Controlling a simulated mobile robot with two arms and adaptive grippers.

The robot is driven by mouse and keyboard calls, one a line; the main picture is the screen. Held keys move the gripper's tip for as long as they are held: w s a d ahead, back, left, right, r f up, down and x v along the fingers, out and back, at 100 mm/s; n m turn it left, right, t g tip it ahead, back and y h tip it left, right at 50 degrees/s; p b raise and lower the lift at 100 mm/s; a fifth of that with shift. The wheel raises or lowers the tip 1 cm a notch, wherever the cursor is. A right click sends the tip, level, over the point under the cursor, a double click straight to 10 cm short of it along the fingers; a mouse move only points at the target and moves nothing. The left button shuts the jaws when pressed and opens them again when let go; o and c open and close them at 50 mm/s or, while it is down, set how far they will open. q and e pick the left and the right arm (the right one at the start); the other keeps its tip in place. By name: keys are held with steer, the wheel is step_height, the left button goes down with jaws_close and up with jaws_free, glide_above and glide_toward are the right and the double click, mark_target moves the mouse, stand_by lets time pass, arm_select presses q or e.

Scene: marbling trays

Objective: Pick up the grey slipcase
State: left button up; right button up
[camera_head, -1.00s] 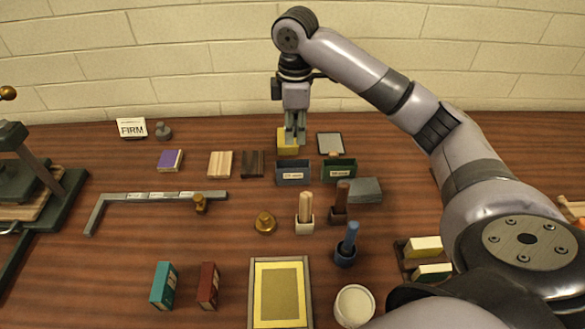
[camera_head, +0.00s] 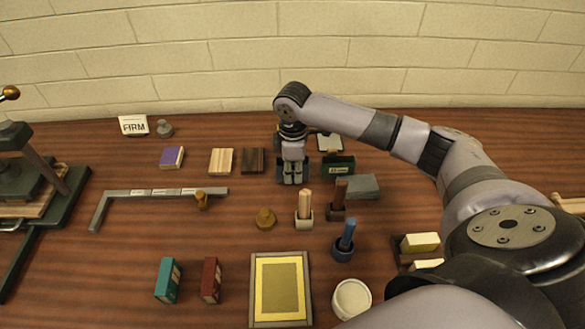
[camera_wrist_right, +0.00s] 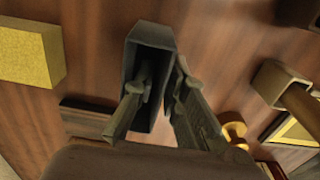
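The grey slipcase (camera_wrist_right: 150,38) is a dark, open-topped box on the wooden table, seen from above in the right wrist view. My right gripper (camera_wrist_right: 162,82) is open around one of its walls: one finger is at the opening, the other outside beside the wall. I cannot tell whether the fingers touch it. In the head view my right gripper (camera_head: 292,178) covers most of the slipcase. My left gripper is not in view.
A green slipcase (camera_head: 338,168) stands close to the right of my gripper. A dark wood block (camera_head: 252,161) lies to the left. A yellow block (camera_wrist_right: 28,56) lies beyond it. A holder with a wooden handle (camera_head: 304,208) and a brass knob (camera_head: 265,218) are nearer me.

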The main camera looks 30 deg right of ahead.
steer(key=shift+f, duration=0.1)
steer(key=shift+c, duration=0.2)
jaws_close()
stand_by(0.4)
